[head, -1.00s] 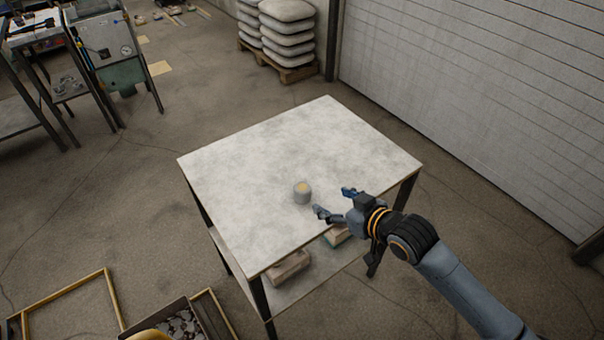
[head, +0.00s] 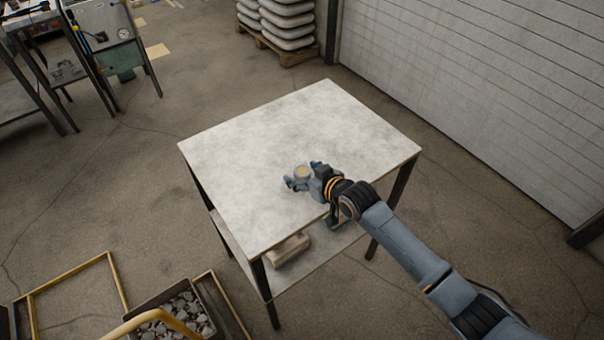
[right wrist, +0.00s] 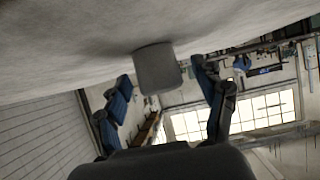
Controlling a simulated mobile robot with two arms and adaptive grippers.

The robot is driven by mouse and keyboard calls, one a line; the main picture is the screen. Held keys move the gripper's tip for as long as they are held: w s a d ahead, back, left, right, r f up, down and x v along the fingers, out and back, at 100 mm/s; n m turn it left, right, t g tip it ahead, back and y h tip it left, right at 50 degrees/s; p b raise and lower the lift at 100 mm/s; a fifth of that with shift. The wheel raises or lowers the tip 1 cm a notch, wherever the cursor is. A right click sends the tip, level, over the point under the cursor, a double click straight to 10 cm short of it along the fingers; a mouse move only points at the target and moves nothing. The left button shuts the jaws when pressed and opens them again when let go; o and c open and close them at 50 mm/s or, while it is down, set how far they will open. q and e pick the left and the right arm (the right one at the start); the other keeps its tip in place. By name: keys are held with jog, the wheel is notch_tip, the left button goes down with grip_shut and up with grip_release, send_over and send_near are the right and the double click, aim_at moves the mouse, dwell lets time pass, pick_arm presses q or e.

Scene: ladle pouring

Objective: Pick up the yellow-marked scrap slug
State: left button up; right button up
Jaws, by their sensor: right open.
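The scrap slug (head: 303,170) is a short grey cylinder with a yellow mark on top, standing upright on the pale worktable (head: 245,140). In the right wrist view the slug (right wrist: 157,68) shows as a plain grey block against the table surface, which is at the top of that picture. My right gripper (head: 302,175) is open, with a finger on either side of the slug. In the right wrist view a gap shows between each blue-padded finger and the slug; I cannot tell how deep it sits between them. My left gripper is not in view.
The rest of the tabletop is bare. A block (head: 288,249) lies on the shelf below. A bin of grey lumps (head: 180,315) with a yellow bar across it stands on the floor at lower left. Stacked sacks (head: 285,22) stand behind, and a shutter wall (head: 470,90) is at right.

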jog(key=shift+w+a+f, duration=0.2)
jog(key=shift+w, duration=0.05)
jog(key=c, duration=1.4)
jog(key=shift+r, duration=0.15)
